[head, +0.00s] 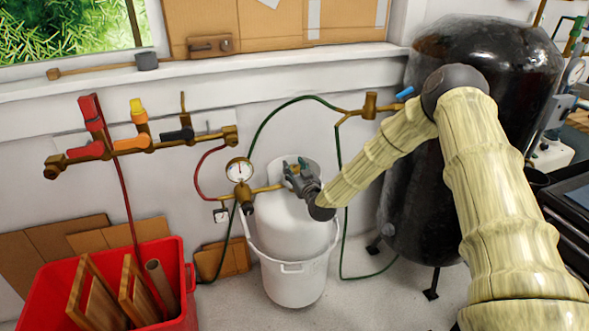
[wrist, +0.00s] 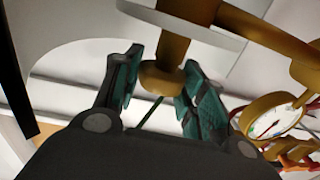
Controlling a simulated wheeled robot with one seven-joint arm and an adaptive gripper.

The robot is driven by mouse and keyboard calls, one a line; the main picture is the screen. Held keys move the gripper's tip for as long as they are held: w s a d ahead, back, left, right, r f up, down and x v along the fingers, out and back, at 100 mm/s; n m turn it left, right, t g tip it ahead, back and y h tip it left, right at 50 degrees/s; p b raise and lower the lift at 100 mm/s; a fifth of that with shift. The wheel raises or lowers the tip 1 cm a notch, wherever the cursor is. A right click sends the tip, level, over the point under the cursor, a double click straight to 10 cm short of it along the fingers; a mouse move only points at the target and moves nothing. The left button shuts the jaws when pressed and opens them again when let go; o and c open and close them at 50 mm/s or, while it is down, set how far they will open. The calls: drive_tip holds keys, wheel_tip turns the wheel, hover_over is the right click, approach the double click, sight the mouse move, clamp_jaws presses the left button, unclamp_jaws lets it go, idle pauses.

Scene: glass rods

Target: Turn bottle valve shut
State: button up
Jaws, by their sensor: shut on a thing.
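The white gas bottle (head: 290,222) stands upright in a white bucket (head: 293,280) against the wall. Its brass valve sits at the top, mostly hidden by my gripper (head: 297,170) in the head view. In the wrist view, a brass valve knob (wrist: 162,80) lies between the two dark, green-padded fingers of my gripper (wrist: 160,88), which are shut on it. The brass stem rises from the knob toward the top of that view. How far the valve is turned cannot be told.
A round pressure gauge (head: 239,170) is beside the valve and shows in the wrist view (wrist: 270,125). Red and green hoses run near the bottle. A brass manifold (head: 90,152) is on the wall. A red crate (head: 190,300) stands left; a large black tank (head: 480,60) stands right.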

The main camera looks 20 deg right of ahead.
drive_tip(key=shift+h, duration=0.3)
drive_tip(key=m+h, duration=0.3)
drive_tip(key=h, duration=0.1)
drive_tip(key=shift+a+h, duration=0.15)
drive_tip(key=shift+h, duration=0.25)
drive_tip(key=shift+m+g+h, duration=1.2)
drive_tip(key=shift+m+h, duration=0.8)
drive_tip(key=shift+h, duration=0.6)
drive_tip(key=shift+m+g+h, duration=0.3)
drive_tip(key=shift+h, duration=0.1)
drive_tip(key=o, duration=1)
drive_tip(key=shift+o, duration=0.2)
drive_tip(key=v, duration=1.2)
drive_tip(key=shift+f, duration=0.1)
